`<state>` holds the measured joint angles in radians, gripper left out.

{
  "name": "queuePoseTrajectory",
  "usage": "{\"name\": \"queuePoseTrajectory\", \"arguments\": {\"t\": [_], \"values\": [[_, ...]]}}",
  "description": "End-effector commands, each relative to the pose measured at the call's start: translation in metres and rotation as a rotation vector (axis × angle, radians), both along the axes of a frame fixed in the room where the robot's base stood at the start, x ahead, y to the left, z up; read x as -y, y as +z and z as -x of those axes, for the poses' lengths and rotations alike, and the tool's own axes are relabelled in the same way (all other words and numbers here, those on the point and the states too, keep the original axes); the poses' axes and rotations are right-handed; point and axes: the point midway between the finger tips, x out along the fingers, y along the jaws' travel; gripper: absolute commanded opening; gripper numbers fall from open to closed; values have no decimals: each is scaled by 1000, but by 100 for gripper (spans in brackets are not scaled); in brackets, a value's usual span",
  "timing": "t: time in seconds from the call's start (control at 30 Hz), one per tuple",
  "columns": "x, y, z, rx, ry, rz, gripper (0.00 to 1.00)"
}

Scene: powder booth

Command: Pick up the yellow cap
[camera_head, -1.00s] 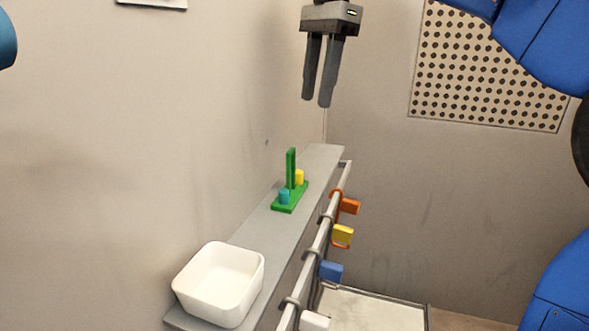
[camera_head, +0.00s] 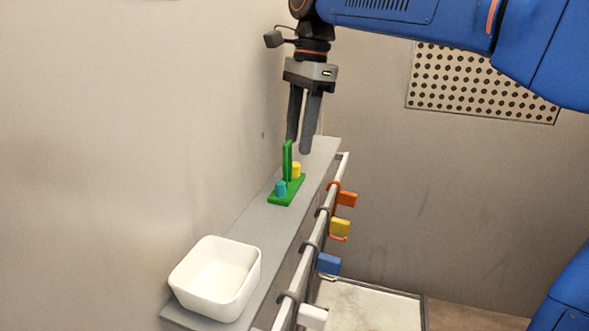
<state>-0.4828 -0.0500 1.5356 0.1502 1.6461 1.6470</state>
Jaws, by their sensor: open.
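The yellow cap (camera_head: 296,170) is a small cylinder standing on a green stand (camera_head: 285,198), on the far right side of its upright plate. A teal cap (camera_head: 280,188) stands on the near left side of the same stand. The stand sits on a narrow grey shelf (camera_head: 246,233) along the wall. My gripper (camera_head: 303,148) is open and empty, pointing down. Its fingers show just above and behind the stand in the picture, close to the yellow cap's top. The exact depth gap between fingers and cap is hard to tell.
A white square bin (camera_head: 214,277) stands at the shelf's near end. A rail (camera_head: 309,235) runs along the shelf's right side, with orange, yellow, blue and white tags hanging from it. The green upright plate (camera_head: 287,160) rises close beside the yellow cap. The left wall borders the shelf.

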Motion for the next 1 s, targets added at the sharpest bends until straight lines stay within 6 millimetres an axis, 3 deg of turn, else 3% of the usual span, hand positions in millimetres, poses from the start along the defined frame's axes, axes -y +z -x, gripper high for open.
{"name": "queuePoseTrajectory", "arguments": {"t": [0.17,0.43,0.77,0.97,1.0], "values": [[-1,-12,-1,-1,0,0,42],[-6,-46,-3,-1,0,0,42],[-7,-54,-3,1,0,0,42],[-7,-53,-3,1,0,0,0],[-7,-53,-3,1,0,0,0]]}}
